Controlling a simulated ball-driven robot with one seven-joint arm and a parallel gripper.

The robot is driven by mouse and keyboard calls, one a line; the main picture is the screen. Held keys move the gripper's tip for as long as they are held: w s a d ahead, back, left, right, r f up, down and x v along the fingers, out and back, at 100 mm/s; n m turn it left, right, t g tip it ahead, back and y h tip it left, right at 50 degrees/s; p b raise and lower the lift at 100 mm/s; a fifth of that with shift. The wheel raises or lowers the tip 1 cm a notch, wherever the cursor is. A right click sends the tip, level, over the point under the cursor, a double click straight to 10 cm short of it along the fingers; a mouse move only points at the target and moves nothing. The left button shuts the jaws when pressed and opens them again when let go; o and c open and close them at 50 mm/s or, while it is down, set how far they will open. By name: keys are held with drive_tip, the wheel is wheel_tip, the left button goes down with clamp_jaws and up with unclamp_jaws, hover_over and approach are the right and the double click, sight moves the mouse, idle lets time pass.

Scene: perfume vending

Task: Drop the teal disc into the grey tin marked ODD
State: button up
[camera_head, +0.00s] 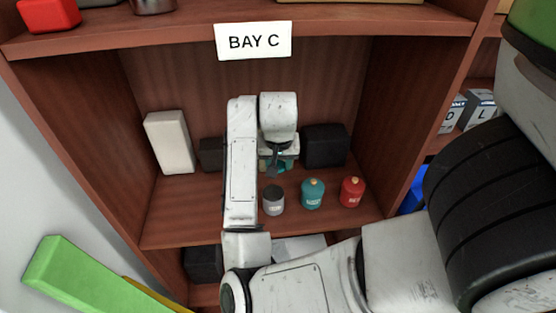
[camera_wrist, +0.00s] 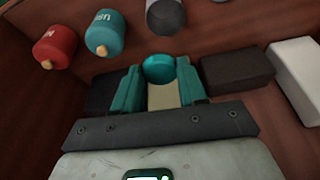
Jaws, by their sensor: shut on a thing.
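My gripper (camera_head: 279,162) is inside the bay, and its teal fingers (camera_wrist: 159,76) are shut on the teal disc (camera_wrist: 157,66) in the wrist view. The disc is held at the fingertips; in the head view my arm and fingers largely hide it. The grey tin (camera_head: 273,201) stands upright on the shelf, nearer the front edge than my gripper. It has a dark top with no knob, and its marking is too small to read. In the wrist view the grey tin (camera_wrist: 166,14) is at the top edge, partly cut off, just beyond the disc and apart from it.
A teal tin (camera_head: 312,194) and a red tin (camera_head: 352,192), both with knobbed lids, stand right of the grey tin. Dark boxes (camera_head: 325,146) (camera_head: 211,153) and a white box (camera_head: 169,143) stand farther back. The BAY C sign (camera_head: 253,41) hangs on the upper shelf edge.

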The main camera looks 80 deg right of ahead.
wheel_tip(320, 180, down, 6)
drive_tip(key=b, duration=0.5)
drive_tip(key=shift+b, duration=0.35)
drive_tip(key=o, duration=1.1)
drive_tip(key=shift+r, duration=0.15)
drive_tip(key=w+p+v, duration=0.1)
drive_tip(key=v, duration=0.9)
drive_tip(key=shift+s+a+r, duration=0.15)
drive_tip(key=shift+s+r, duration=0.1)
drive_tip(key=shift+s, duration=0.25)
